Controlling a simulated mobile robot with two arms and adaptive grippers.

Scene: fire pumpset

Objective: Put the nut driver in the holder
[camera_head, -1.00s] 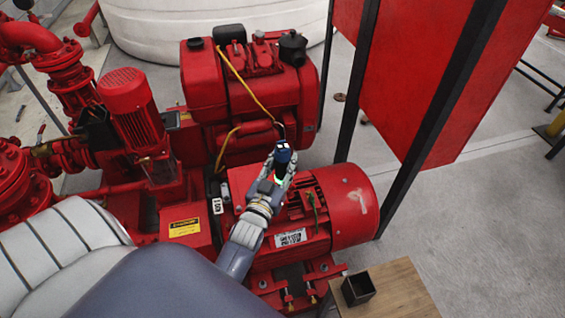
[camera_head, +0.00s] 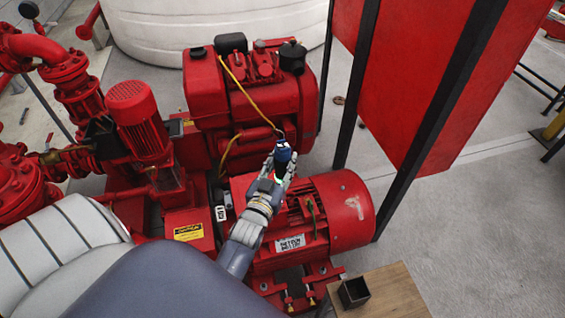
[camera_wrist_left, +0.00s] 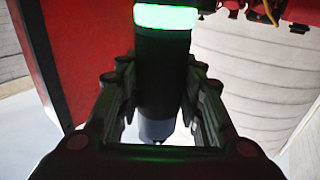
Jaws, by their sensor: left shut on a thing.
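My left gripper (camera_head: 276,172) is shut on the nut driver (camera_head: 282,153), which shows a dark blue end above the fingers in the head view. In the left wrist view the nut driver (camera_wrist_left: 163,70) stands between the two fingers, a dark cylinder with a glowing green-white band near the top. The gripper holds it above the red motor and pump set. The holder is likely the small dark open-topped square box (camera_head: 355,291) on the wooden table, to the lower right of the gripper and apart from it. My right gripper is not in view.
The red motor (camera_head: 342,212) lies just below and right of the gripper. A red engine (camera_head: 250,95) with a yellow cable stands behind it. A red panel on black posts (camera_head: 425,70) rises at right. The wooden table (camera_head: 397,292) has bare room around the box.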

